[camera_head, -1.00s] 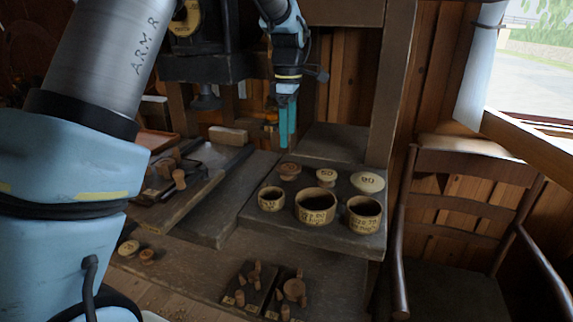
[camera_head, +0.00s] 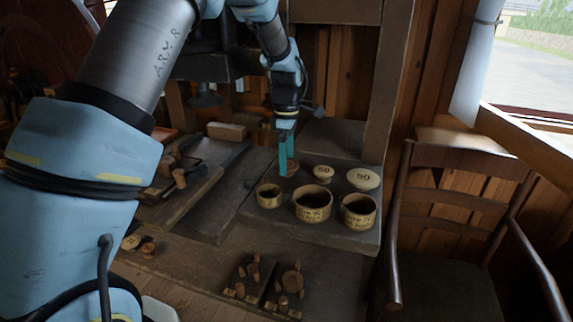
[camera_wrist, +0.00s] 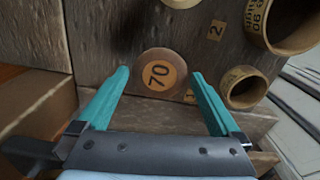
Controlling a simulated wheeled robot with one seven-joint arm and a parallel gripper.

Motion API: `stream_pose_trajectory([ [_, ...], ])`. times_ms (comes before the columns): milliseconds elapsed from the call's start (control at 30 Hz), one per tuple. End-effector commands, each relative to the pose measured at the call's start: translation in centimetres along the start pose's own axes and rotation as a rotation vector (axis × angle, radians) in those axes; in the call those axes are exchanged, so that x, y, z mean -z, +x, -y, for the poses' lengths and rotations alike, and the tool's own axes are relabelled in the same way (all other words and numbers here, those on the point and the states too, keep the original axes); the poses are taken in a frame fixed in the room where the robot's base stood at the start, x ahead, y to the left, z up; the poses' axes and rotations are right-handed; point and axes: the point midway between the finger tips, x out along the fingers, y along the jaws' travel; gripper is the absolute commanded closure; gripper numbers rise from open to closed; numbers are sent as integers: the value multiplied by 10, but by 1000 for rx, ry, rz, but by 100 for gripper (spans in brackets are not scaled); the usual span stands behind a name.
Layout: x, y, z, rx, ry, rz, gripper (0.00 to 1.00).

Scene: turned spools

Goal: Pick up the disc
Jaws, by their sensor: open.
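In the head view the same disc (camera_head: 295,168) is partly hidden behind my fingers. My gripper (camera_wrist: 160,73) is open, with one teal finger on each side of the disc in the picture. In the head view my gripper (camera_head: 288,172) points down over the disc. The fingers look empty; I cannot tell the exact height left above the disc.
Three round cups, left (camera_head: 269,196), middle (camera_head: 312,204) and right (camera_head: 358,212), stand in front. A wooden post (camera_head: 388,80) rises at the slab's right. A chair (camera_head: 450,190) stands beyond.

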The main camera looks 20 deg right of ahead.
Motion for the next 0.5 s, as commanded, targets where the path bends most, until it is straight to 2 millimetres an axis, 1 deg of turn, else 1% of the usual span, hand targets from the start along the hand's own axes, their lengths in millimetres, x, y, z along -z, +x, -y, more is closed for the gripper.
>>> stream_pose_trajectory([
  [500,0,5,0,0,1,-1,0],
])
